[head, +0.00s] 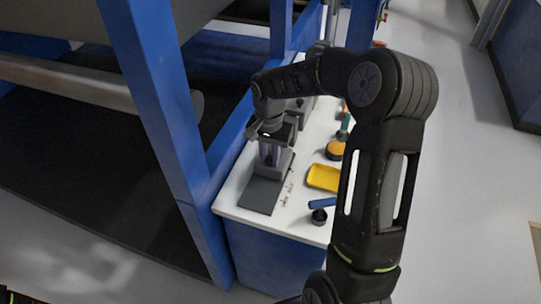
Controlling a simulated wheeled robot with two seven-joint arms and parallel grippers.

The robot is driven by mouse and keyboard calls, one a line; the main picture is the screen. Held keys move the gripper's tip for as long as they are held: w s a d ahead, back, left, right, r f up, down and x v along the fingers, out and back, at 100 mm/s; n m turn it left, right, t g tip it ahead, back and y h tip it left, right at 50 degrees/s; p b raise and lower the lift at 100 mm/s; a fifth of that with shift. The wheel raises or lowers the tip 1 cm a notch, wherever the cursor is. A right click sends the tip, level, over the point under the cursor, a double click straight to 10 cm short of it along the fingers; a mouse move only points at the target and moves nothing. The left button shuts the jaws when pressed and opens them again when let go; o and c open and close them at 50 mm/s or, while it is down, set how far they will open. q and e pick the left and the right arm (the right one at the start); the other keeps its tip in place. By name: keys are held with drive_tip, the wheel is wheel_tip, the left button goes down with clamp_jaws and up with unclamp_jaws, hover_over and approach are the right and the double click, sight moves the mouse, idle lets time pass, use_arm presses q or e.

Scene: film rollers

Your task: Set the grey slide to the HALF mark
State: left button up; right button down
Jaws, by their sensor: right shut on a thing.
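Small printed marks (287,192) run along the right side of the plate, too small to read, so I cannot tell which one is HALF. My left gripper is not in view.
The bench top (232,206) also holds a yellow tray (322,178), a round orange-topped item (335,150) and a blue-handled tool (321,203). A blue frame post (160,100) and large rollers (75,82) stand to the left. Open floor lies to the right.

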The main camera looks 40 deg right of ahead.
drive_tip(key=s+a, duration=0.1)
drive_tip(key=s+a+b, duration=0.1)
drive_tip(key=a, duration=0.1)
drive_tip(key=a+b, duration=0.1)
drive_tip(key=shift+s+a+f, duration=0.1)
drive_tip(key=shift+s+a, duration=0.05)
drive_tip(key=shift+s, duration=0.25)
drive_tip(key=shift+s+a, duration=0.15)
drive_tip(key=c, duration=1.2)
unclamp_jaws()
drive_tip(key=shift+c, duration=0.2)
drive_tip(key=shift+r, duration=0.25)
wheel_tip(320, 180, up, 8)
drive_tip(key=shift+f, duration=0.25)
